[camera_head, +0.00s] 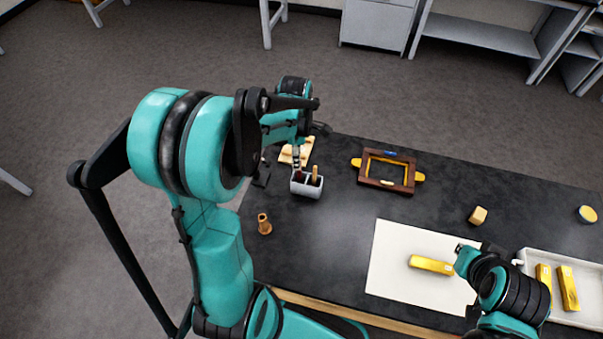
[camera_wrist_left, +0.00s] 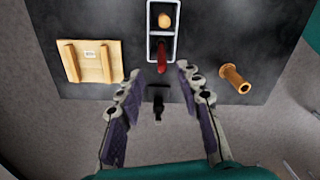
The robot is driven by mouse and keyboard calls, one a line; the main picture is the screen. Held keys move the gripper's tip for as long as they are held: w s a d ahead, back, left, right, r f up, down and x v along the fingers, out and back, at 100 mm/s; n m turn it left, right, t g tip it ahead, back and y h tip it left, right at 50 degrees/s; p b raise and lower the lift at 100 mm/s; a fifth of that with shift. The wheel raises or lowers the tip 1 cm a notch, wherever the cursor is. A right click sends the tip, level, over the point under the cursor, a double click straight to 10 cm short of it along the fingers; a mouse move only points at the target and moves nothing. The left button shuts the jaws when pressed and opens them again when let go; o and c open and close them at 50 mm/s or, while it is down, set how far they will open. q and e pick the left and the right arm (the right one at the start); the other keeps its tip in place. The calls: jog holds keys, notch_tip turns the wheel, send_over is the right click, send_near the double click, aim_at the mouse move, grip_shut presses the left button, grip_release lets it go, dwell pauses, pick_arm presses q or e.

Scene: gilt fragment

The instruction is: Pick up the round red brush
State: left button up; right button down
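The round red brush (camera_wrist_left: 162,58) shows as a dark red handle standing in the near compartment of a grey two-part holder (camera_wrist_left: 151,18). In the head view the brush (camera_head: 299,176) is small and dark in the holder (camera_head: 306,190). My left gripper (camera_wrist_left: 158,79) is open and empty, with the red handle just beyond and between its fingertips. In the head view the left gripper (camera_head: 296,153) is above the holder, partly hidden by its own arm. The brush's lower part is hidden in the holder. My right gripper (camera_head: 462,257) is by a yellow bar; its fingers are unclear.
A wooden rack (camera_wrist_left: 90,62) and a brown tube (camera_wrist_left: 235,78) flank the holder. A small black object (camera_wrist_left: 157,101) is near the table edge. A dark frame (camera_head: 387,186) lies farther right.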

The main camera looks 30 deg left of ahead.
aim_at(299, 176)
pick_arm(q)
jog(key=f, duration=0.2)
jog(key=f+b, duration=0.1)
jog(key=f, duration=0.2)
jog(key=d+f+b, duration=0.1)
jog(key=f, duration=0.1)
jog(key=shift+f, duration=0.2)
grip_shut()
